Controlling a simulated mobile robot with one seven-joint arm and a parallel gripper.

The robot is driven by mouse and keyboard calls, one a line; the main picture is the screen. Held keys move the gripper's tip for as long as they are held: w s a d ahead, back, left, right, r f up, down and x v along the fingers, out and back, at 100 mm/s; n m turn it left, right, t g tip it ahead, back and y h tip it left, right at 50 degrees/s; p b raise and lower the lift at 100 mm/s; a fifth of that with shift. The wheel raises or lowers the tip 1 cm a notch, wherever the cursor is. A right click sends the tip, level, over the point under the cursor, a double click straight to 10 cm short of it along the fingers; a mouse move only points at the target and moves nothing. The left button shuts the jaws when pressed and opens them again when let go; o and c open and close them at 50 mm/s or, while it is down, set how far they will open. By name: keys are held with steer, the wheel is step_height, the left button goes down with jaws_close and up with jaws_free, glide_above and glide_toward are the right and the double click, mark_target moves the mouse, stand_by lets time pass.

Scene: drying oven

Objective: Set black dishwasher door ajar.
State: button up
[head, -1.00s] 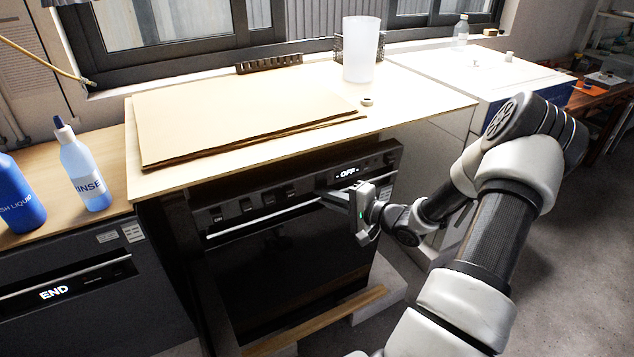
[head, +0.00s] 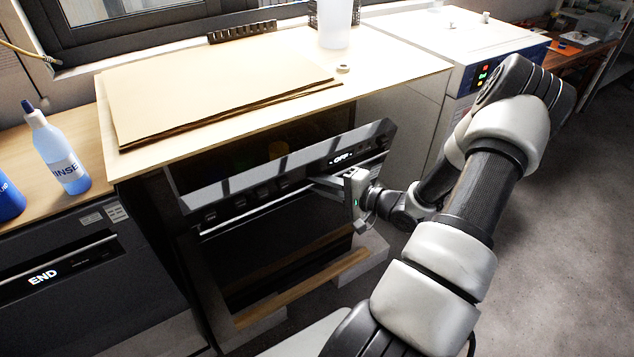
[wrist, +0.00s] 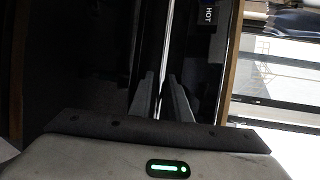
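The black dishwasher door (head: 275,250) shows OFF on its panel. Its top edge leans out from under the wooden worktop, and a dark gap with dim coloured shapes shows behind it. A pale handle bar (head: 265,207) runs across the door below the buttons. My gripper (head: 322,184) is at the right part of this bar. In the wrist view the fingers (wrist: 163,90) lie close on both sides of the bar (wrist: 165,40), shut on it. The exact contact at the fingertips is dark.
A second dark machine (head: 60,280) reading END stands at the left, with a RINSE bottle (head: 58,155) above it. Flat brown sheets (head: 215,90) lie on the worktop (head: 400,75). A white unit (head: 450,45) stands at the right. A wooden strip (head: 300,290) runs low before the door.

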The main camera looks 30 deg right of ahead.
steer(key=p+v, duration=0.3)
steer(key=v, duration=1.4)
steer(key=shift+s+r, duration=0.15)
steer(key=shift+s, duration=0.05)
